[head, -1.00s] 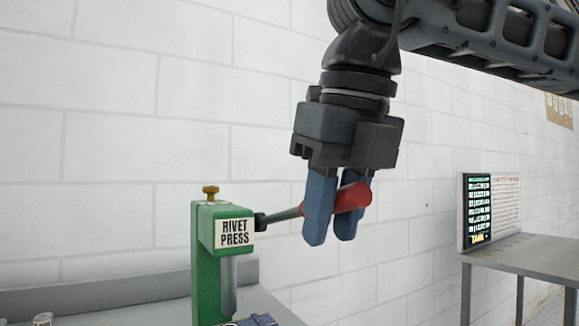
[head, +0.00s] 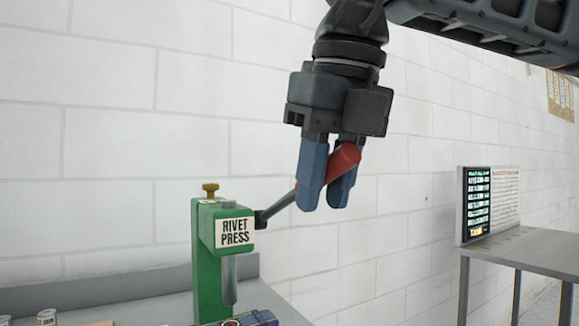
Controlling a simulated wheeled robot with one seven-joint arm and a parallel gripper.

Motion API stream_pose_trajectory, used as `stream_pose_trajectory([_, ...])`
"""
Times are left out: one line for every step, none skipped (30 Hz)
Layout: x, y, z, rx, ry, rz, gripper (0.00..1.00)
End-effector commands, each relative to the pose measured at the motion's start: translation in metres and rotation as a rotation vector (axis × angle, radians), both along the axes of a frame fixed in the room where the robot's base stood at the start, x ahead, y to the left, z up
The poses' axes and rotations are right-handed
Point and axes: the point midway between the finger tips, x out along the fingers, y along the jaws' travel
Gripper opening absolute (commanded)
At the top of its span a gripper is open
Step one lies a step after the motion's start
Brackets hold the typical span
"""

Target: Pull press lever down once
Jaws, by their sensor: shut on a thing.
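The green rivet press (head: 207,275) stands on the grey bench in the head view, with a white label, a brass knob on top and a grey ram pointing down. Its lever (head: 278,207) leaves the right side of the press head and slopes up to the right, ending in a red grip (head: 343,160). My gripper (head: 324,198) points down with its two blue fingers closed around the red grip.
A blue item (head: 258,318) lies at the foot of the press, partly cut off by the frame. Small cans (head: 46,317) stand at the lower left. A second table (head: 535,250) with a screen (head: 478,205) is at the right. A white block wall stands behind.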

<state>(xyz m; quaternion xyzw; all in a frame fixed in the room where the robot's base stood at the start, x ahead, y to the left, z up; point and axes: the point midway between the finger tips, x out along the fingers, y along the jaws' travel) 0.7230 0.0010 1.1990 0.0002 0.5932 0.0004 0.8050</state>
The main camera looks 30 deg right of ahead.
Motion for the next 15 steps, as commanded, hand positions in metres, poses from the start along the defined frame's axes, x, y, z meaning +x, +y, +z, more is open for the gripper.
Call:
stream_pose_trajectory([0.0, 0.001, 0.001, 0.0, -0.001, 0.002, 0.03])
stream_pose_trajectory([0.001, 0.001, 0.002, 0.001, -0.001, 0.001, 0.03])
stream_pose_trajectory([0.001, 0.001, 0.004, 0.001, -0.001, 0.001, 0.03])
stream_pose_trajectory([0.002, 0.001, 0.005, 0.001, -0.001, 0.001, 0.04])
stream_pose_trajectory([0.003, 0.001, 0.007, 0.001, -0.001, 0.001, 0.04])
stream_pose_trajectory([0.005, 0.001, 0.009, 0.001, -0.002, 0.0, 0.04])
stream_pose_trajectory([0.006, 0.001, 0.011, 0.001, -0.002, 0.0, 0.04])
stream_pose_trajectory([0.007, 0.001, 0.013, 0.001, -0.002, 0.0, 0.04])
stream_pose_trajectory([0.008, 0.001, 0.016, 0.001, -0.002, 0.001, 0.04])
stream_pose_trajectory([0.009, 0.001, 0.017, 0.001, -0.002, 0.001, 0.04])
stream_pose_trajectory([0.011, 0.001, 0.019, 0.001, -0.002, 0.001, 0.03])
stream_pose_trajectory([0.012, 0.001, 0.022, 0.001, -0.002, 0.0, 0.04])
stream_pose_trajectory([0.013, 0.001, 0.024, 0.001, -0.002, 0.0, 0.04])
stream_pose_trajectory([0.015, 0.001, 0.026, 0.001, -0.002, 0.0, 0.04])
stream_pose_trajectory([0.016, 0.001, 0.028, 0.001, -0.002, 0.001, 0.04])
